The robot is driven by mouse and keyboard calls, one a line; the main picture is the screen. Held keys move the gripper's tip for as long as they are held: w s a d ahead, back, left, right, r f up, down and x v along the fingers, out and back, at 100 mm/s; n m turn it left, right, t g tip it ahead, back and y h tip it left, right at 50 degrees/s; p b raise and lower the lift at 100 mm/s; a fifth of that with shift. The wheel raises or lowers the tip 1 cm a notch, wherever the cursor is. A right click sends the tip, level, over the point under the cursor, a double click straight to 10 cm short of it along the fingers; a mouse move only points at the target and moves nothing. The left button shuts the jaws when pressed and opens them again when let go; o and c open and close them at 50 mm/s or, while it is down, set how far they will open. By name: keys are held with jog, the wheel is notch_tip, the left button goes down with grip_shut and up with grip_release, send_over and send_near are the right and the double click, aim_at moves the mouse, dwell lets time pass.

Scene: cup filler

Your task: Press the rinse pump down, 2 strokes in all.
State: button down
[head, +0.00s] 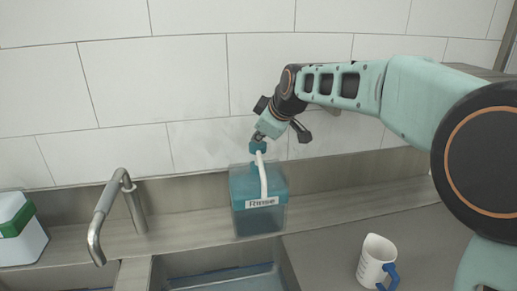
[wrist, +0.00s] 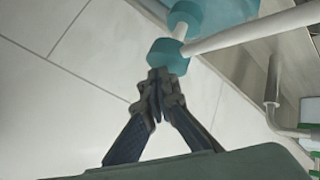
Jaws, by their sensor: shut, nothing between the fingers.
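The rinse dispenser (head: 258,219) is a translucent teal box labelled "Rinse" on the steel ledge by the tiled wall. Its teal pump head (head: 257,147) stands above the lid, with a white spout curving down in front. In the wrist view the pump head (wrist: 168,56) lies right at my fingertips. My gripper (head: 262,137) is shut and empty, its tips at the top of the pump head. The tips look in contact or very close; I cannot tell which. In the wrist view the closed fingers (wrist: 157,76) meet at the pump head's edge.
A white measuring cup with a blue handle (head: 375,262) stands on the counter at right. A steel faucet (head: 113,210) rises over the sink (head: 215,268) left of the dispenser. A white and green container (head: 18,232) stands at far left.

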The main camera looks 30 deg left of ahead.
jog(key=shift+r+p, duration=2.15)
jog(key=shift+r, duration=0.9)
jog(key=shift+w, duration=0.1)
